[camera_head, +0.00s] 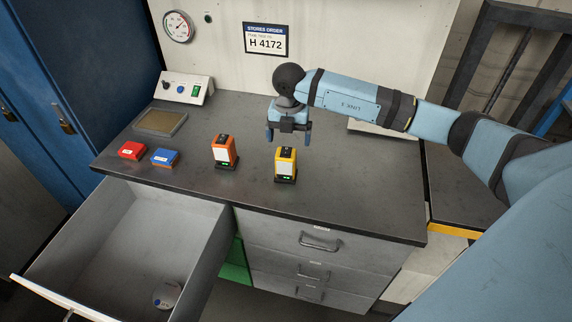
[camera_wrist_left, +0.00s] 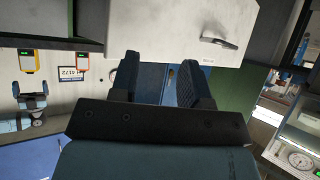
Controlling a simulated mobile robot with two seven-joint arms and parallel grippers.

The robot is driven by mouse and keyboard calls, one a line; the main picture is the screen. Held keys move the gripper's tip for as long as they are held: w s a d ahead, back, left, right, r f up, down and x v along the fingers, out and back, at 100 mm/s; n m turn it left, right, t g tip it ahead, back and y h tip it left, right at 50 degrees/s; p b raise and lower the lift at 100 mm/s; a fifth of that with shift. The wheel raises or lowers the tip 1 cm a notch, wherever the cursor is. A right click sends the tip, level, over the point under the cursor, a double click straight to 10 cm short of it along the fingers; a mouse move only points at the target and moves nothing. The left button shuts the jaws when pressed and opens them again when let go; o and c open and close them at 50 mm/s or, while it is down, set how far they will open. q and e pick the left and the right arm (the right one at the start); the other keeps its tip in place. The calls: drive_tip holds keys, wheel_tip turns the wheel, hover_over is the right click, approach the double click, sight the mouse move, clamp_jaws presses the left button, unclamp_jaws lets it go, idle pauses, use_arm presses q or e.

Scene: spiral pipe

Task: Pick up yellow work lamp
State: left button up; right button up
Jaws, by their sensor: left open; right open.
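The yellow work lamp (camera_head: 286,164) stands upright on the dark worktop (camera_head: 340,200), right of an orange lamp (camera_head: 224,151). My right gripper (camera_head: 289,136) is open and empty, pointing down above and behind the yellow lamp, apart from it.
A red box (camera_head: 132,151) and a blue box (camera_head: 165,157) sit on the worktop's left. A switch panel (camera_head: 186,88) and tray (camera_head: 160,122) stand behind them. An open drawer (camera_head: 205,240) sticks out at the front left, with a small round object (camera_head: 166,295) inside. The worktop right of the yellow lamp is clear.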

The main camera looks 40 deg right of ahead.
sight(286, 150)
drive_tip(key=shift+w+a+f+p, duration=0.1)
drive_tip(key=shift+f+p, duration=0.1)
drive_tip(key=shift+f, duration=0.8)
drive_tip(key=shift+w+a+f+p, duration=0.1)
drive_tip(key=shift+w+f+p, duration=0.05)
drive_tip(key=shift+f, duration=0.8)
drive_tip(key=shift+w+f+p, duration=0.1)
drive_tip(key=shift+f+p, duration=0.1)
drive_tip(key=shift+f, duration=0.8)
drive_tip(key=c, duration=1.3)
drive_tip(key=shift+r, duration=0.1)
drive_tip(key=shift+c, duration=1.1)
